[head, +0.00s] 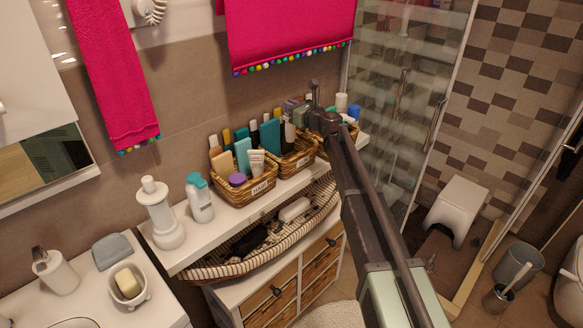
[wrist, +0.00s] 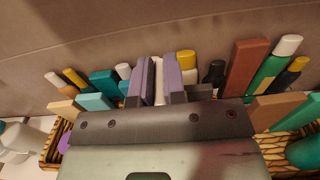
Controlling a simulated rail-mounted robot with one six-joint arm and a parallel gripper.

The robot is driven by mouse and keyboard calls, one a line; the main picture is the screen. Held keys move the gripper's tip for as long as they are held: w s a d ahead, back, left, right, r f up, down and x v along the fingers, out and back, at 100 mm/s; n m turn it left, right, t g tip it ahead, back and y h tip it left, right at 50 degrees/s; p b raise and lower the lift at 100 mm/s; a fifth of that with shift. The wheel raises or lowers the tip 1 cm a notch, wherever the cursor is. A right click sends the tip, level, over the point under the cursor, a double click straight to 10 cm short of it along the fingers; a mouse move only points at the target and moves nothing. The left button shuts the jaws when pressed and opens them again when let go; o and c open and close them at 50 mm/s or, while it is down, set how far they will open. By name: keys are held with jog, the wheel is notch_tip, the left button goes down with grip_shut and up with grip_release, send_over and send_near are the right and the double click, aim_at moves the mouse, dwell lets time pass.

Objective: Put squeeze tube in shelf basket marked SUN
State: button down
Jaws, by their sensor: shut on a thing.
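My gripper (wrist: 159,72) is shut on a narrow whitish thing (wrist: 158,88), which I take to be the squeeze tube; only a thin strip shows between the fingers. In the head view my gripper (head: 296,106) is over the back of the shelf baskets, and the held thing cannot be made out clearly. A third basket (head: 355,131) is partly hidden behind my arm. I cannot tell which is marked SUN.
The baskets hold several upright bottles, tubes and boxes close together. A pink towel (head: 285,30) hangs above. A striped basket (head: 200,270) sits below.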

aim_at(294, 133)
notch_tip(294, 133, down, 11)
jog(key=b, duration=1)
jog(key=shift+r, duration=0.55)
jog(key=shift+f, duration=0.3)
jog(key=c, duration=1.2)
grip_release()
jog(key=shift+r, duration=0.1)
jog(key=shift+r, duration=0.35)
jog(key=v, duration=1.2)
jog(key=shift+s+f, duration=0.1)
jog(key=shift+f, duration=0.05)
